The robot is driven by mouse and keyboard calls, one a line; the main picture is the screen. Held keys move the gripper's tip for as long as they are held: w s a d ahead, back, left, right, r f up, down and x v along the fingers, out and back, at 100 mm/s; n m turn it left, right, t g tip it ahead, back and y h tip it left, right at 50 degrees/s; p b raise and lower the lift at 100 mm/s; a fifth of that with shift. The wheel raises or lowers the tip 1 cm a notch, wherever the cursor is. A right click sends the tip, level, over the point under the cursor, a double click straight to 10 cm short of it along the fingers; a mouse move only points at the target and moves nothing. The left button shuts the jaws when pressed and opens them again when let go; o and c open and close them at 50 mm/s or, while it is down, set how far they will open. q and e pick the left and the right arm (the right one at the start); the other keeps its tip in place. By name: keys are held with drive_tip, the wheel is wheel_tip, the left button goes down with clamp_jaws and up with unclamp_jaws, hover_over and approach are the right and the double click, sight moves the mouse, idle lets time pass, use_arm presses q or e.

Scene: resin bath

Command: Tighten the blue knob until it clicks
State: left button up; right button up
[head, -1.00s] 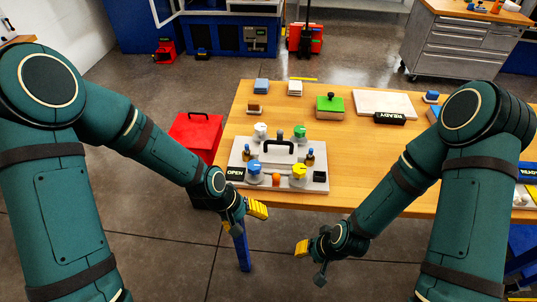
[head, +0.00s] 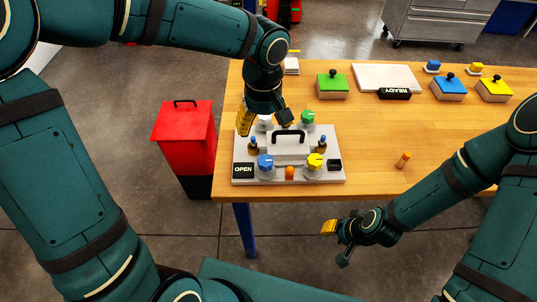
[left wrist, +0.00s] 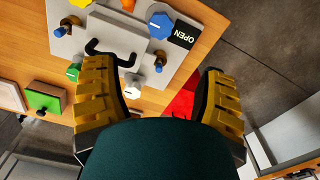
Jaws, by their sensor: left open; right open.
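The blue knob (head: 265,163) sits at the front left corner of a grey panel (head: 245,142) on the wooden bench, and it also shows at the top of the left wrist view (left wrist: 160,25). A sign reading OPEN (head: 243,170) is beside it. My left gripper (head: 266,120) is open and empty above the back left of the panel, behind the blue knob, near the white knob (left wrist: 132,92). The left wrist view shows its yellow fingers wide apart. My right gripper (head: 336,243) is open and empty in front of the bench, below its edge.
A red bin (head: 185,135) stands left of the bench. An orange peg (head: 403,160) stands right of the panel.

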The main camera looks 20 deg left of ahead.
sight(265, 159)
use_arm(q)
wheel_tip(265, 159, down, 14)
drive_tip(key=b, duration=0.2)
drive_tip(key=shift+r+b, duration=0.15)
drive_tip(key=shift+b, duration=0.15)
drive_tip(key=c, duration=1.2)
